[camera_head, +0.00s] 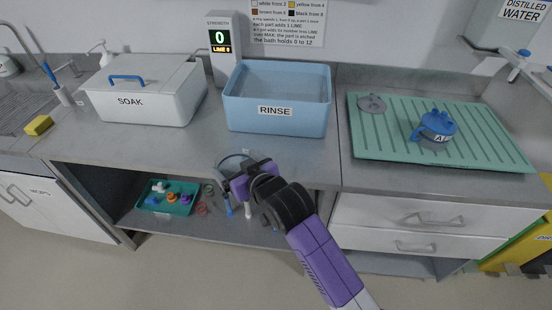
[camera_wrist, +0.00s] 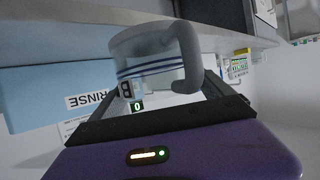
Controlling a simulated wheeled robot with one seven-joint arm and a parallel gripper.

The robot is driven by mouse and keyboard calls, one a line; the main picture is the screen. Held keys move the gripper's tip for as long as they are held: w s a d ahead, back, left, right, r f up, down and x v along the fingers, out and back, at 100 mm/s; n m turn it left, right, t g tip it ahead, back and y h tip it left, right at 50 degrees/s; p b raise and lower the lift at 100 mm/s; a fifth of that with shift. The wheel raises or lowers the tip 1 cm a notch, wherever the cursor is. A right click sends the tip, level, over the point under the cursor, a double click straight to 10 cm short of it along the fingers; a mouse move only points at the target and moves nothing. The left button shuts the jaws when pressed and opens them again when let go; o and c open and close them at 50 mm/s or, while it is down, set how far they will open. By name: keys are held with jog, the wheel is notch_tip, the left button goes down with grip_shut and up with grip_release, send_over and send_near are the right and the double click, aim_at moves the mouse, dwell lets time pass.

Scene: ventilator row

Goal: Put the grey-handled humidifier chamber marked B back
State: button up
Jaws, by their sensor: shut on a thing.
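The humidifier chamber marked B (camera_wrist: 140,68) is a clear cup with a grey handle (camera_wrist: 186,58) and dark blue bands. It fills the middle of the wrist view, its B label at the lower left. My gripper (camera_wrist: 168,98) is shut on it. In the camera_head view my gripper (camera_head: 243,180) holds the chamber (camera_head: 232,162) by the counter's front edge, in front of the RINSE basin; my gripper partly hides it. A chamber marked A (camera_head: 436,126) with a blue lid and handle sits on the green ribbed mat (camera_head: 480,148) at the right.
The blue RINSE basin (camera_head: 277,122) stands behind my gripper. The lidded white SOAK box (camera_head: 150,105) is at its left. A grey round piece (camera_head: 372,103) lies on the mat's back left. A teal tray (camera_head: 150,207) of small parts is on the lower shelf. The strength display (camera_head: 220,38) reads 0.

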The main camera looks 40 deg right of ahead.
jog(key=d+r+m+g+h+b, duration=0.2)
jog(key=d+r+m+h, duration=0.2)
jog(key=d+r, duration=1.2)
jog(key=f, duration=1.9)
jog(key=shift+w+f, duration=0.2)
jog(key=shift+w, duration=0.05)
jog(key=shift+f, duration=0.15)
jog(key=o, duration=1.7)
jog(key=shift+a+f, duration=0.1)
jog(key=shift+o, duration=0.2)
